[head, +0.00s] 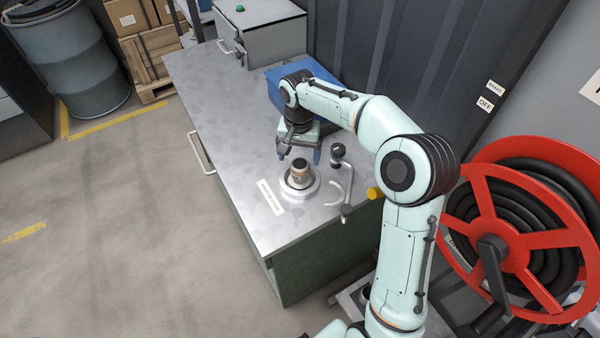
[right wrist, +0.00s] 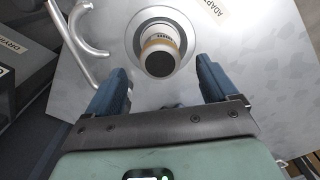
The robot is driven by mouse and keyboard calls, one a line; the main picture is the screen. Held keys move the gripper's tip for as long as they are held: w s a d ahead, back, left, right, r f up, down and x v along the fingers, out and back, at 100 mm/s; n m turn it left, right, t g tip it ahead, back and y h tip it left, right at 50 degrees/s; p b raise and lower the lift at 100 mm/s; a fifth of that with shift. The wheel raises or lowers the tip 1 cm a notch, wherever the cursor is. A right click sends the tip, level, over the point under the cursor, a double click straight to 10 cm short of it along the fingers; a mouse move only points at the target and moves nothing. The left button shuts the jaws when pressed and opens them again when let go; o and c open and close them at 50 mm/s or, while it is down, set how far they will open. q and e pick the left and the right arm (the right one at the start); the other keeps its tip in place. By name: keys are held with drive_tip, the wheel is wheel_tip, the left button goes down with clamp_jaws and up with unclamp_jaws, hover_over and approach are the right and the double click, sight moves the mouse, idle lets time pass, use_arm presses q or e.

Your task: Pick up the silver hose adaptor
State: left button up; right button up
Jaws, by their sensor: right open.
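The hose adaptor (head: 299,176) stands upright on a round pale base on the metal worktop. It is a short cylinder with a dark top and a tan band. In the right wrist view the adaptor (right wrist: 160,48) shows its dark round end and a printed band. My right gripper (head: 299,155) is open and empty, a little above and behind the adaptor in the head view. In the right wrist view its two blue fingers (right wrist: 161,85) are spread wide, with the adaptor just beyond the gap between them. My left gripper is not in view.
A bent metal fitting with a black knob (head: 338,150) stands close right of the adaptor. A label plate (head: 270,197) lies to its left. A blue case (head: 273,88) and a grey box (head: 260,30) are farther back. A red hose reel (head: 520,235) stands right. The left worktop is clear.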

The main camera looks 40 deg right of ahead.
sight(300, 163)
wheel_tip(300, 163, down, 3)
drive_tip(key=shift+w+d+r, duration=0.1)
drive_tip(key=shift+r, duration=0.1)
wheel_tip(300, 163, down, 5)
drive_tip(key=shift+w+d, duration=0.1)
drive_tip(key=shift+d, duration=0.05)
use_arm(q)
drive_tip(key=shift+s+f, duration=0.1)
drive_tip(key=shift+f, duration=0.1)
use_arm(e)
drive_tip(key=shift+c, duration=0.3)
drive_tip(key=c, duration=1.3)
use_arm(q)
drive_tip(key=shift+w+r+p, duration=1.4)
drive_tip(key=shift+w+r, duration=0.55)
use_arm(e)
wheel_tip(300, 163, up, 20)
